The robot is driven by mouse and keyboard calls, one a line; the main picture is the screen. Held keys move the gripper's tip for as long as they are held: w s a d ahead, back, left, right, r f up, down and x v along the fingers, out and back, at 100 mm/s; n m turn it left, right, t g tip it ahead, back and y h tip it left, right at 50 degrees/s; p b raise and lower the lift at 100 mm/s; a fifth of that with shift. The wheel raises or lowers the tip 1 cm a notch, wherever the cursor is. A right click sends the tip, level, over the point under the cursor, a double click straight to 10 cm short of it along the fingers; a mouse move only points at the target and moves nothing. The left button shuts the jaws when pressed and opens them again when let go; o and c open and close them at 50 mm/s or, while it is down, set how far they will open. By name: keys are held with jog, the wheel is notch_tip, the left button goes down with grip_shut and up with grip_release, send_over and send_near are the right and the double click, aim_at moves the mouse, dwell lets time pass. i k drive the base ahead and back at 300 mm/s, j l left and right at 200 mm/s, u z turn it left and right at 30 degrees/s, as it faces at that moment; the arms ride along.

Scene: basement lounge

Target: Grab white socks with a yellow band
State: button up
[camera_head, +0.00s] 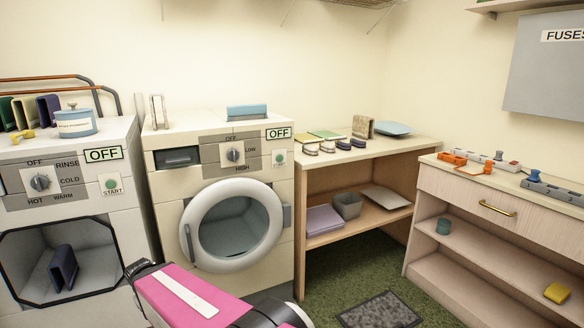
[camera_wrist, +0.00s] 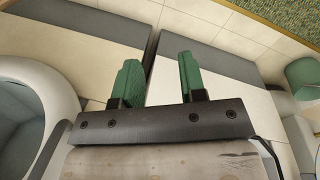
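Two small pale sock-like bundles (camera_head: 311,149) (camera_head: 327,146) lie near the front edge of the wooden table (camera_head: 425,142). They look whitish, and the colour of any band is too small to tell. Two dark blue bundles (camera_head: 343,144) (camera_head: 358,142) lie just to their right. My gripper (camera_wrist: 160,75) shows in the wrist view with its two green fingers apart and nothing between them. No socks show in the wrist view. My gripper is out of sight in the head view, where my pink arm shows at the bottom.
A dryer (camera_head: 167,195) stands left of the table. A drawer unit (camera_head: 460,190) stands at right. A dark mat (camera_head: 381,311) lies on the floor.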

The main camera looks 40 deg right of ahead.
aim_at(326, 148)
jog(key=z, duration=1.6)
jog(key=i+j+z, duration=0.1)
jog(key=i+z, duration=0.15)
jog(key=i+j+z, duration=0.25)
